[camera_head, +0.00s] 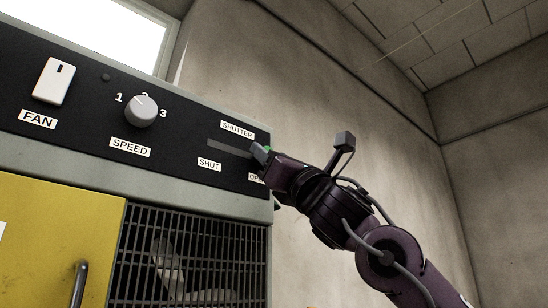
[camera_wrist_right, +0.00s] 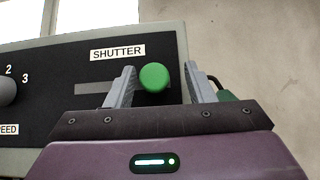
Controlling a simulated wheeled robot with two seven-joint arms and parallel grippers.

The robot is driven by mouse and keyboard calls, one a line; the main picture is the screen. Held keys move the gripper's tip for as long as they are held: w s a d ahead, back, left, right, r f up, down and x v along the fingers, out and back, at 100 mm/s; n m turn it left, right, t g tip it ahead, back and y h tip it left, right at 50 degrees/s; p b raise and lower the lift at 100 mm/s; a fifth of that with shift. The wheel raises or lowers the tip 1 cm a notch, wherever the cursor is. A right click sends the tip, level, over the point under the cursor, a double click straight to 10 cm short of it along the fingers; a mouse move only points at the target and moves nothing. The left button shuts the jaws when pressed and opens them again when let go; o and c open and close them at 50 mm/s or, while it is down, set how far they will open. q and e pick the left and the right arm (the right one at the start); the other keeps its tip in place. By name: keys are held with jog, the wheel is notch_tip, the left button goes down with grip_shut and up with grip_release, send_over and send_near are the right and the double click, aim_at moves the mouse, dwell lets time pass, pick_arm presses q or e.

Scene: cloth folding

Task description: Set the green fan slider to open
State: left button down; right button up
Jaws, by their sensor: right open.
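The green slider knob (camera_wrist_right: 154,77) shows in the right wrist view as a round green cap between the two fingers of my right gripper (camera_wrist_right: 160,72). The fingers are apart, with a gap on the knob's right side; on its left the finger is close, and I cannot tell if it touches. In the head view, only a sliver of green shows behind my right gripper (camera_head: 262,154), at the right end of the shutter slot (camera_head: 229,148). The "OPEN" label (camera_head: 256,178) below is partly covered. My left gripper is not in view.
The dark panel also has a white fan switch (camera_head: 54,81) and a round speed knob (camera_head: 141,111) at left. Below are a yellow door (camera_head: 60,235) with a handle and a dark grille (camera_head: 190,255). Bare wall stands right of the panel.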

jog(key=b+v, duration=0.5)
jog(key=v, duration=0.3)
jog(key=shift+b, duration=0.3)
jog(key=shift+w, duration=0.15)
